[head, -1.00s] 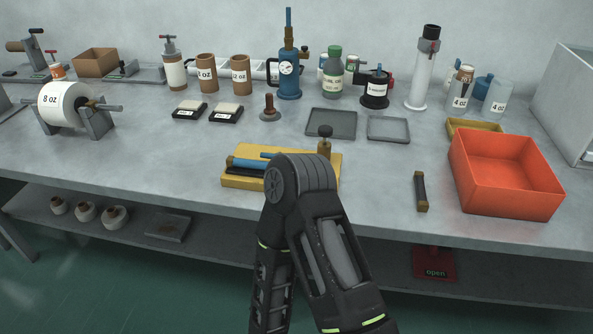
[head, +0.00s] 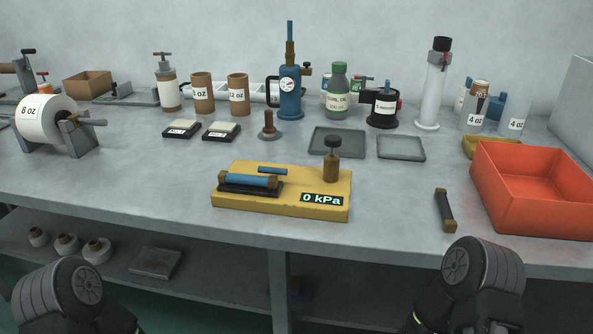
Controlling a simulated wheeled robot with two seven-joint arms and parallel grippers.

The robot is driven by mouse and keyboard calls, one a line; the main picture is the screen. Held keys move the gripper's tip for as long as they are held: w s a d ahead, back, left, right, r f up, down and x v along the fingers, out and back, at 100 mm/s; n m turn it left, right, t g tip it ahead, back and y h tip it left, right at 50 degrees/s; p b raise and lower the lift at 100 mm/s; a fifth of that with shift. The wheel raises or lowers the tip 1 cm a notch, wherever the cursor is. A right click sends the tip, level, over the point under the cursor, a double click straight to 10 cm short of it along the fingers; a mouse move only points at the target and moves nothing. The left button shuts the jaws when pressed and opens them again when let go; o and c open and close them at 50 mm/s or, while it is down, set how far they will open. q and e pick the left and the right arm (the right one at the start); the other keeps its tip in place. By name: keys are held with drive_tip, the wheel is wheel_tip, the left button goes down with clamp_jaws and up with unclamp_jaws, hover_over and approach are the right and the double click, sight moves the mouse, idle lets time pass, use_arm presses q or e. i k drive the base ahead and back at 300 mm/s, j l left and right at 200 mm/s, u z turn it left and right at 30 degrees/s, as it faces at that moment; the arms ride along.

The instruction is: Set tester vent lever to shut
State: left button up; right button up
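The tester is a yellow block (head: 285,208) on the grey bench, with a display (head: 322,199) reading "0 kPa". On its left part a blue cylinder with brown ends (head: 249,180) lies in a dark cradle. A short flat blue bar (head: 272,170) lies behind it on the block; I cannot tell for sure that it is the vent lever, nor which setting it is at. A brown post with a black knob (head: 332,160) stands at the block's back right. Only dark rounded joints of my arms show at the bottom left and bottom right; neither gripper is in view.
A dark rod with brown ends (head: 445,210) lies right of the tester, beside an orange bin (head: 540,192). Grey trays (head: 337,142), a plunger-like stamp (head: 269,125) and two small pads (head: 221,131) sit behind the tester. Bench in front of and left of it is clear.

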sight(266, 169)
drive_tip(key=k+j+u, duration=0.15)
drive_tip(key=u, duration=0.2)
drive_tip(key=k+j+u, duration=0.1)
drive_tip(key=j+u, duration=0.3)
